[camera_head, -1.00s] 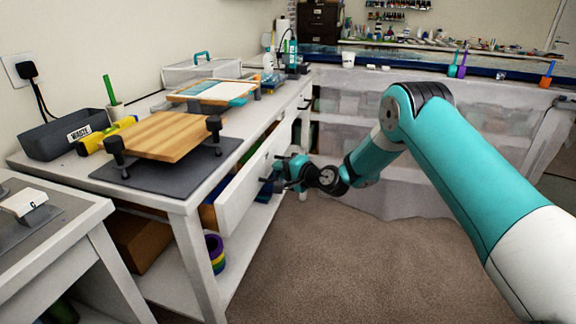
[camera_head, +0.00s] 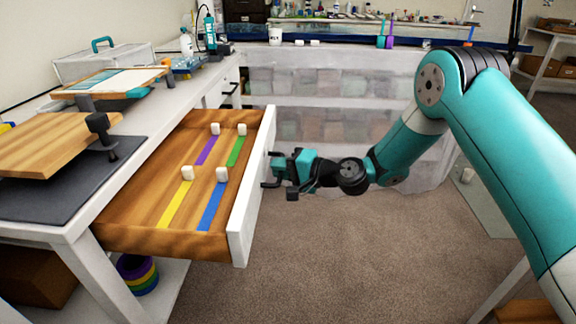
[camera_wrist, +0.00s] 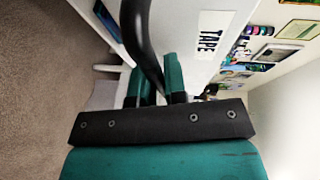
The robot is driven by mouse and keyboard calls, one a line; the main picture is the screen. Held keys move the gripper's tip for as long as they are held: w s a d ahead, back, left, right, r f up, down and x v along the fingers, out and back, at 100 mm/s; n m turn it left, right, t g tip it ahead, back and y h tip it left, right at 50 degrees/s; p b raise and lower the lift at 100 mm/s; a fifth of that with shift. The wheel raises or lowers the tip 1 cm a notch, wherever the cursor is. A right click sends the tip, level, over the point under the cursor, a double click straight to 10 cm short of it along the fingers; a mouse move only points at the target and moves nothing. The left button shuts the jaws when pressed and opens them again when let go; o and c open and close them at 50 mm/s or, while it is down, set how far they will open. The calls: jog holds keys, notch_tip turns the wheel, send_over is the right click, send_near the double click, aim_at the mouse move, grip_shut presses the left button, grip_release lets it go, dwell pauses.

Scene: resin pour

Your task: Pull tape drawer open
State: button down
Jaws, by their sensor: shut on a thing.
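The tape drawer (camera_head: 252,190) is a wooden drawer with a white front, and it stands far out from the white workbench. Inside are a yellow, a blue, a purple and a green strip, each with a white block at its far end. My gripper (camera_head: 272,170) is at the outer side of the drawer front, shut on the black handle. In the wrist view the dark curved handle (camera_wrist: 141,42) passes between the teal fingers (camera_wrist: 160,82). A "TAPE" label (camera_wrist: 208,42) shows on the white front beside it.
On the workbench are a wooden board (camera_head: 50,143) on a dark mat and a clear case (camera_head: 103,64) with a teal handle. Colored tape rolls (camera_head: 137,273) sit on the lower shelf. Carpeted floor (camera_head: 360,250) lies open to the right of the drawer.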

jog(key=shift+s+d, duration=0.1)
jog(key=shift+d, duration=0.1)
jog(key=c, duration=1.2)
grip_release()
jog(key=shift+d, duration=0.1)
jog(key=b+v, duration=0.1)
jog(key=v, duration=1.6)
jog(key=shift+d, duration=0.25)
jog(key=shift+a, duration=0.1)
